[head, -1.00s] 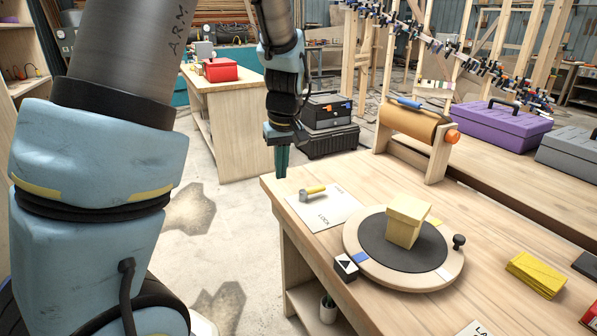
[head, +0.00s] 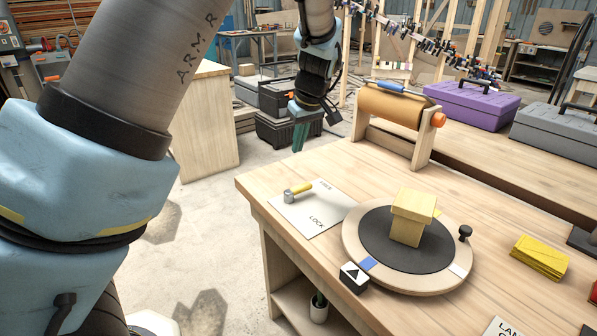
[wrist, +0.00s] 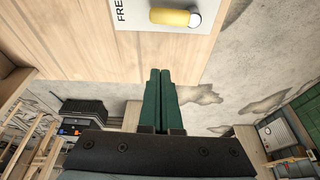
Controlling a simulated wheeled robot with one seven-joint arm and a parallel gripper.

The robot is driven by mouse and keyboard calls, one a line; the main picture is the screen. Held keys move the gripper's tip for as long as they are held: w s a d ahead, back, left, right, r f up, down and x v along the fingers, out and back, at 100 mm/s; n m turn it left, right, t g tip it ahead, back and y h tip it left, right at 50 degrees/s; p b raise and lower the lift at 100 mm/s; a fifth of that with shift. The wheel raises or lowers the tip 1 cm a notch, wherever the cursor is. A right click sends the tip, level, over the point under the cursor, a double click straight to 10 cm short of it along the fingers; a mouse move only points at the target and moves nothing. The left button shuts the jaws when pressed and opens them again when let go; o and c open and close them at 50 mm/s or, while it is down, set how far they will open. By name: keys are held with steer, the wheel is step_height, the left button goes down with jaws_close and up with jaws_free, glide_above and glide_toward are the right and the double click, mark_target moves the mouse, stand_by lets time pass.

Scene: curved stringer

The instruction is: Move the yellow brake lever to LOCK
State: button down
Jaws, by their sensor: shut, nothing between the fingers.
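The yellow brake lever (head: 301,187) has a grey round pivot at its left end and lies on a white plate (head: 326,213) at the table's far left corner. The plate reads FREE at its far side and LOCK at its near side. The lever points toward the far side, nearer FREE. In the wrist view the lever (wrist: 172,17) shows at the top, beside the partly cut-off FREE lettering. My gripper (head: 298,147) is shut and empty, pointing down just beyond the table's far edge, apart from the lever. Its green fingers (wrist: 158,75) lie together.
A round turntable (head: 357,245) with a yellow block (head: 408,225) stands right of the plate, with a black arrow marker (head: 354,277) at its edge. A paper roll stand (head: 397,117) is at the back. Yellow sheets (head: 540,257) lie at right.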

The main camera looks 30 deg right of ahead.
mark_target(298, 192)
steer(key=p+x, duration=0.2)
steer(key=x, duration=0.8)
steer(key=shift+a, duration=0.1)
steer(key=s, duration=0.1)
steer(key=s+p, duration=0.1)
steer(key=shift+s+d+r, duration=0.15)
steer(key=shift+s+d, duration=0.15)
steer(key=shift+s, duration=0.7)
